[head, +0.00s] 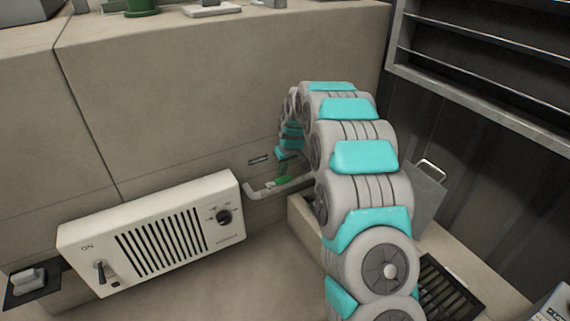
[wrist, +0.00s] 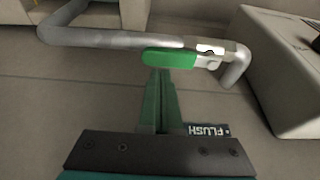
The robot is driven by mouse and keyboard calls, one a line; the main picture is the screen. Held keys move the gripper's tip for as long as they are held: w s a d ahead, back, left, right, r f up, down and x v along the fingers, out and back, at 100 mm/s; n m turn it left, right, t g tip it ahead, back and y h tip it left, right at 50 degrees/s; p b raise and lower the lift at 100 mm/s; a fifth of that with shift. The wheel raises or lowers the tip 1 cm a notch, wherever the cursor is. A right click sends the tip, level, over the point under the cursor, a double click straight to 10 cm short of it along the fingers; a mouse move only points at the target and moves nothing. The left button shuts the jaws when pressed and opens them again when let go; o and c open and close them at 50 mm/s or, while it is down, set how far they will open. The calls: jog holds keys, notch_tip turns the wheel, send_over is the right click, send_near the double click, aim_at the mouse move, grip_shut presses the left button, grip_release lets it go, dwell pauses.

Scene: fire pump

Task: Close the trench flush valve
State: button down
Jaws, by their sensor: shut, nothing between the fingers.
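The trench flush valve is a green lever handle (wrist: 170,57) on a grey pipe (wrist: 115,40) in the wrist view. The handle lies along the pipe, with its metal valve body (wrist: 212,55) at its right end. A "FLUSH" label (wrist: 208,130) is partly hidden behind my gripper. My arm hides part of the pipe in the head view.
A cream heater-like box (head: 150,232) with a switch and a knob sits left of the pipe. A trough edge (head: 305,225) and a grate (head: 448,290) lie below right. A metal shelf (head: 490,60) stands at upper right. Floor in front of the box looks clear.

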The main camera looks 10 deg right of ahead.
aim_at(288, 179)
jog(key=shift+w+f, duration=0.15)
jog(key=shift+f, duration=0.25)
jog(key=shift+s+d+m+p, duration=0.15)
jog(key=shift+s+m+p, duration=0.2)
jog(key=shift+m+p, duration=0.25)
jog(key=shift+s+d+r+m+h+p, duration=0.15)
jog(key=shift+s+m+h+p, duration=0.2)
jog(key=shift+m, duration=0.2)
jog(key=shift+s+d+m+h+p, duration=0.15)
jog(key=shift+m+h+p, duration=0.1)
jog(key=shift+m+p, duration=0.25)
jog(key=m, duration=0.1)
jog(key=s+m, duration=0.1)
jog(key=shift+s+d+m+h+p, duration=0.1)
jog(key=shift+s+m+h+p, duration=0.2)
jog(key=shift+m+h, duration=0.1)
jog(key=s+a+m+g+h+b, duration=0.1)
jog(key=s+a+m+h+b, duration=0.1)
jog(key=s+m, duration=0.3)
jog(key=shift+s+a+m+b, duration=0.3)
jog(key=shift+m+b, duration=0.25)
jog(key=shift+m, duration=0.9)
jog(key=shift+a, duration=0.25)
